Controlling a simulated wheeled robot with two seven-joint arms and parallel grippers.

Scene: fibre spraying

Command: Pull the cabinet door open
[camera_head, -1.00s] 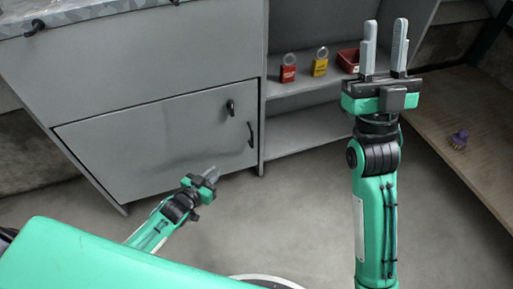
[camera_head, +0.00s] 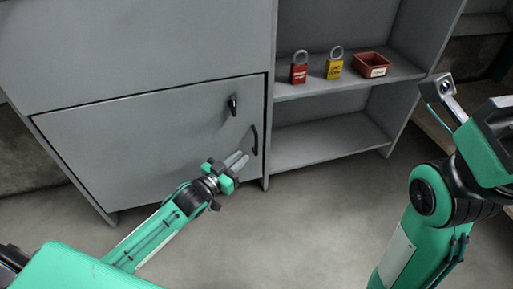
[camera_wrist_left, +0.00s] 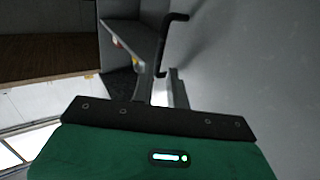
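The grey cabinet door (camera_head: 150,140) is closed, flush with the cabinet front. Its black curved handle (camera_head: 254,140) is near the door's right edge, with a black latch or lock (camera_head: 233,105) above and left of it. My left gripper (camera_head: 238,160) is just in front of the door, by the handle's lower end. In the left wrist view its two fingers are apart, and the handle (camera_wrist_left: 163,45) rises just beyond and between them. I cannot tell whether they touch it.
Open shelves right of the door hold a red padlock (camera_head: 299,72), a yellow padlock (camera_head: 334,68) and a red bin (camera_head: 371,65). The lower shelf (camera_head: 330,140) is empty. The floor in front of the cabinet is clear.

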